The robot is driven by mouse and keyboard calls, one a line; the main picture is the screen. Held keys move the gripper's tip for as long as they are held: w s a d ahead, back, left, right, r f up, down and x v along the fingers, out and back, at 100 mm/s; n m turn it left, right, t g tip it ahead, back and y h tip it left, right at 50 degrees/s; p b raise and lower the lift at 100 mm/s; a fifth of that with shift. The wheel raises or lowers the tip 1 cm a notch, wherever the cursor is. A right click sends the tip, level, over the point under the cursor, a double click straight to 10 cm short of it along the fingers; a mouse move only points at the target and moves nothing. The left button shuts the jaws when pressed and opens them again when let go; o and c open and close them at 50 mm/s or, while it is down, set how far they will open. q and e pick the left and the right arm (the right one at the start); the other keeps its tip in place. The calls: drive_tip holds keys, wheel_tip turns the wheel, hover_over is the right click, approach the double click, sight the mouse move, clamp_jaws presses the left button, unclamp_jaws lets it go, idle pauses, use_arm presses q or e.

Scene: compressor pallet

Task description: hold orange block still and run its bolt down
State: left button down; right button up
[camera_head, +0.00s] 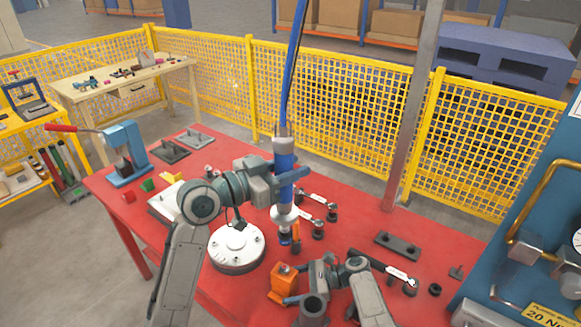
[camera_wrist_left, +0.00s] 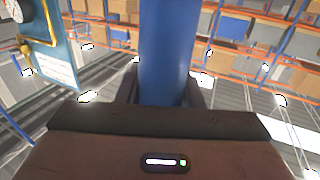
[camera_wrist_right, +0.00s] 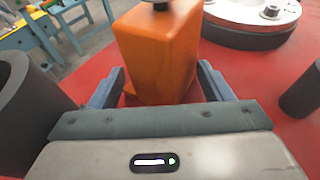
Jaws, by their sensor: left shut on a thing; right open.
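The orange block (camera_head: 284,281) stands on the red table, with its bolt showing as a dark round head on top. In the right wrist view the block (camera_wrist_right: 157,50) stands upright between the two blue fingers of my right gripper (camera_wrist_right: 160,85), which is open with a gap on each side. My left gripper (camera_head: 290,172) is shut on the hanging blue tool (camera_head: 284,155), a cylinder with a cable running up. The tool's lower tip is above the table, behind and beside the block, apart from it. The tool also fills the middle of the left wrist view (camera_wrist_left: 166,50).
A round white flange (camera_head: 237,246) with bolts lies left of the block. Several small tools and a dark plate (camera_head: 397,245) lie to the right. A blue press (camera_head: 124,152) stands at the far left. A blue panel (camera_head: 535,235) with a brass handle borders the right.

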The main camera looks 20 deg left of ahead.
sight(287, 189)
use_arm(q)
drive_tip(key=shift+f, duration=0.15)
use_arm(e)
drive_tip(key=shift+s+a+f, duration=0.2)
drive_tip(key=shift+a+f, duration=0.05)
drive_tip(key=shift+a, duration=0.4)
drive_tip(key=c, duration=1.2)
drive_tip(key=shift+c, duration=0.2)
use_arm(q)
drive_tip(key=shift+s+a+f, duration=0.1)
drive_tip(key=shift+s+f, duration=0.1)
drive_tip(key=shift+f, duration=0.6)
drive_tip(key=shift+s+a+f, duration=0.1)
drive_tip(key=shift+s+f, duration=0.05)
drive_tip(key=shift+f, duration=0.6)
drive_tip(key=shift+s+a+f, duration=0.1)
drive_tip(key=shift+s+f, duration=0.1)
drive_tip(key=shift+f, duration=0.6)
use_arm(e)
drive_tip(key=shift+r, duration=0.1)
